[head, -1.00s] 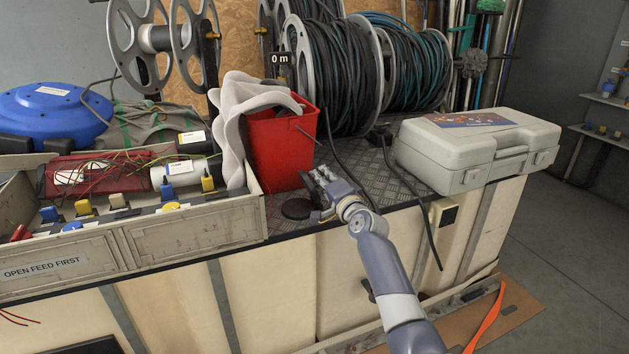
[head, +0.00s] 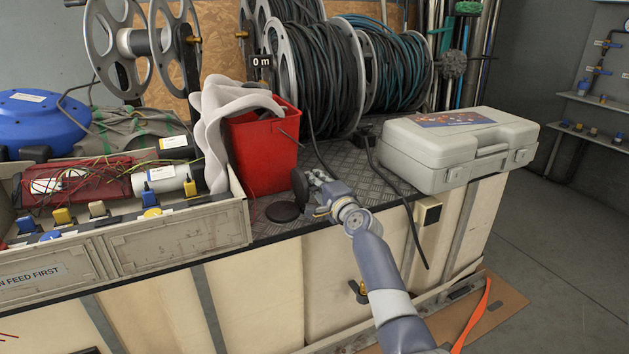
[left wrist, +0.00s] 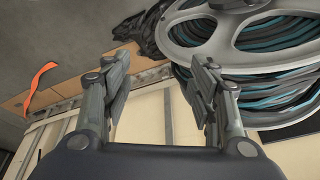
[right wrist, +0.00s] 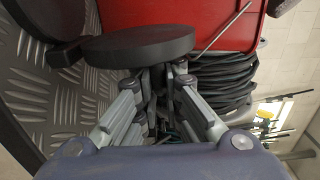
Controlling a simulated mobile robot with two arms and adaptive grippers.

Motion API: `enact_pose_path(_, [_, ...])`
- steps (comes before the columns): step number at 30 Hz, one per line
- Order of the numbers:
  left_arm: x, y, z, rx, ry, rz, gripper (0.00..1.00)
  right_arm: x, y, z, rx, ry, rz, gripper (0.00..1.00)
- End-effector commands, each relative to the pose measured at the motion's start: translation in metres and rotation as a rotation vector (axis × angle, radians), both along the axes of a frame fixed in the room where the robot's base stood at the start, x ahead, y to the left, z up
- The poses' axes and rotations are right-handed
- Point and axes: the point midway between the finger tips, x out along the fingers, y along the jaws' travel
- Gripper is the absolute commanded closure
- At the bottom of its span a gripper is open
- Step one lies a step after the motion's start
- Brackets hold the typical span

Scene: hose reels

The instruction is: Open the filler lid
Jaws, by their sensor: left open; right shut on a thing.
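The dark round filler lid (head: 299,186) stands raised, close to upright, on the metal deck beside the red bucket. A flat dark disc, the filler mouth (head: 283,211), lies on the deck just left of it. My right gripper (head: 316,196) is shut on the lid from its right side. In the right wrist view the lid (right wrist: 137,46) is a thick dark disc at the fingertips (right wrist: 163,72), which hide part of its edge. My left gripper (left wrist: 162,78) is open and empty in the left wrist view, and outside the head view.
The red bucket (head: 264,150), with a grey cloth (head: 212,125) over its rim, stands close behind the lid. An open parts tray (head: 180,235) is at left, a grey case (head: 458,148) at right. Hose reels (head: 315,75) stand behind.

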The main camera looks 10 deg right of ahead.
Motion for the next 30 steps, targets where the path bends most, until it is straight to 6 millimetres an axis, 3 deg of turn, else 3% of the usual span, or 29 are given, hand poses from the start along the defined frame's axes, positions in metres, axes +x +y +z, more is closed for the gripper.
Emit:
enact_pose_path(3, [0.000,0.000,0.000,0.000,0.000,0.000,0.46,0.001,-0.004,0.006,0.001,-0.011,-0.009,1.00])
enact_pose_path(4, [0.000,0.000,0.000,0.000,0.000,0.000,0.46,0.001,-0.004,0.006,0.001,-0.011,-0.009,0.86])
enact_pose_path(6, [0.000,0.000,0.000,0.000,0.000,0.000,0.46,0.001,-0.004,0.007,0.000,-0.013,-0.009,0.71])
enact_pose_path(20, [0.000,0.000,0.000,-0.001,0.000,0.001,0.46,-0.002,-0.001,0.002,-0.001,-0.004,-0.002,0.70])
enact_pose_path(30, [0.000,0.000,0.000,0.000,0.000,0.000,0.46,-0.030,-0.011,0.001,0.000,-0.004,-0.005,0.70])
